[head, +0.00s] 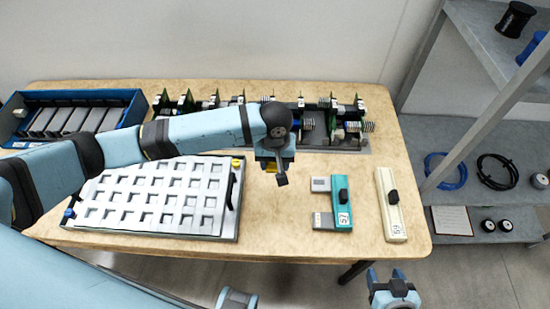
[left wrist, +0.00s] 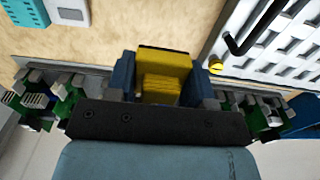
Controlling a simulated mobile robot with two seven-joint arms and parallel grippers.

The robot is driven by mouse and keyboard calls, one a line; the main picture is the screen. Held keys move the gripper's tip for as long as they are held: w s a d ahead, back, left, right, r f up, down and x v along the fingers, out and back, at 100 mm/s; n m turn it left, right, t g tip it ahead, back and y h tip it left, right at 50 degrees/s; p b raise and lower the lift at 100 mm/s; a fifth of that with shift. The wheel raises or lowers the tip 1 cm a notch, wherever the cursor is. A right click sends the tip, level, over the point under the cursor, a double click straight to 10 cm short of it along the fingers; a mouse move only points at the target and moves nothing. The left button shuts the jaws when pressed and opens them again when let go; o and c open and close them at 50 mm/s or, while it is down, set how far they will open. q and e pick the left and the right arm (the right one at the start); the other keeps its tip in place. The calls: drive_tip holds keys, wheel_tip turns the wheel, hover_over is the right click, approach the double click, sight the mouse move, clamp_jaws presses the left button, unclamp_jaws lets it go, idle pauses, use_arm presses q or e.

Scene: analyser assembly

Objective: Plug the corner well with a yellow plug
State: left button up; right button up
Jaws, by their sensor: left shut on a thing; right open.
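My left gripper (head: 273,175) is above the table, just right of the white well tray (head: 228,222). In the left wrist view its blue fingers (left wrist: 165,85) are shut on a yellow plug (left wrist: 163,65); in the head view the plug is mostly hidden by the gripper. The tray has rows of square wells, and its edge also shows in the left wrist view (left wrist: 240,70). A small yellow piece (head: 237,163) is at the tray's far right corner. My right gripper (head: 393,285) is open and empty, in front of the table's near edge.
A row of green circuit boards (head: 310,122) runs along the back. A blue bin (head: 136,110) of grey modules stands at back left. A teal module (head: 341,200) and a cream module (head: 391,205) lie at right. Bare table (head: 275,215) separates tray and modules.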

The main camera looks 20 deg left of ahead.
sight(275, 189)
use_arm(q)
drive_tip(key=shift+f+b, duration=1.1)
drive_tip(key=shift+f, duration=4.8)
drive_tip(key=o, duration=1.1)
